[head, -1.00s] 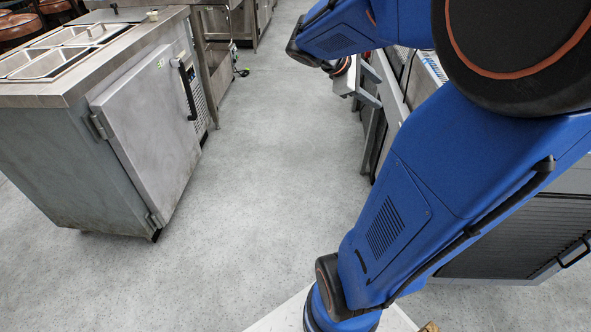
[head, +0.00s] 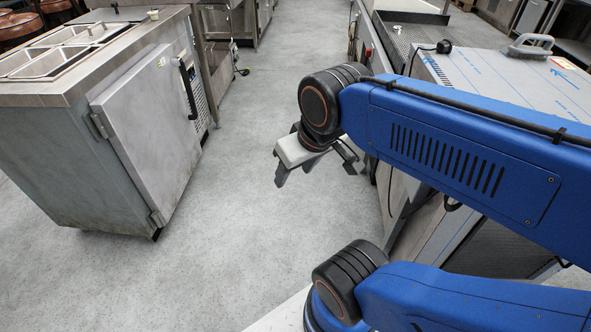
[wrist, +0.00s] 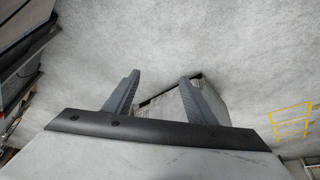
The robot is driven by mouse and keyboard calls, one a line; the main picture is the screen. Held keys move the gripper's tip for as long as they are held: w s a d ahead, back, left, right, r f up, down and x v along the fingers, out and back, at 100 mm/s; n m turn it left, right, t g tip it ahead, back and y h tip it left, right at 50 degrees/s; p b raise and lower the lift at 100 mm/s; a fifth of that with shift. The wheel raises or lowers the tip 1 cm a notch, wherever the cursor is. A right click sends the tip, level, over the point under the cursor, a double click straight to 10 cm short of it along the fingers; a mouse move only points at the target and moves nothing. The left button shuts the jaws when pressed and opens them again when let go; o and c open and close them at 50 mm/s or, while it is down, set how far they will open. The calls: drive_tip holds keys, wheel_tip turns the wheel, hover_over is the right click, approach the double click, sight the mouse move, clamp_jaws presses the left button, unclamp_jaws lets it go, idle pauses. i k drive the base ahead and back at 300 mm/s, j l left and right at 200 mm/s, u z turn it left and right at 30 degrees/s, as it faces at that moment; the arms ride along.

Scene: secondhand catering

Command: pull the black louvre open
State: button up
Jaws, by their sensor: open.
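The black louvre (head: 492,248) is a dark ribbed panel low on the front of the steel unit at the right of the head view. My blue arm hides most of it, and a short piece of a dark handle (head: 545,268) shows at its right. My gripper (head: 315,170) is open and empty, hanging over the bare floor to the left of the unit, apart from the louvre. In the wrist view the two grey fingers (wrist: 160,78) are spread, with floor and a pale block beyond them. I cannot pick out the louvre for certain there.
The steel unit (head: 510,82) has a brush (head: 530,46) on top. A prep counter with a grey door (head: 150,125) stands at the left. The grey floor (head: 250,150) between them is clear. Yellow lines (wrist: 291,121) show at right in the wrist view.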

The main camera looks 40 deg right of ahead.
sight(491, 250)
drive_tip(key=k, duration=0.15)
drive_tip(key=k+l+z, duration=0.15)
drive_tip(key=z, duration=0.2)
drive_tip(key=k+l+z, duration=0.2)
drive_tip(key=z, duration=1.75)
drive_tip(key=k+l+z, duration=0.1)
drive_tip(key=k, duration=0.35)
drive_tip(key=k+l+z, duration=0.15)
drive_tip(key=k+l, duration=0.2)
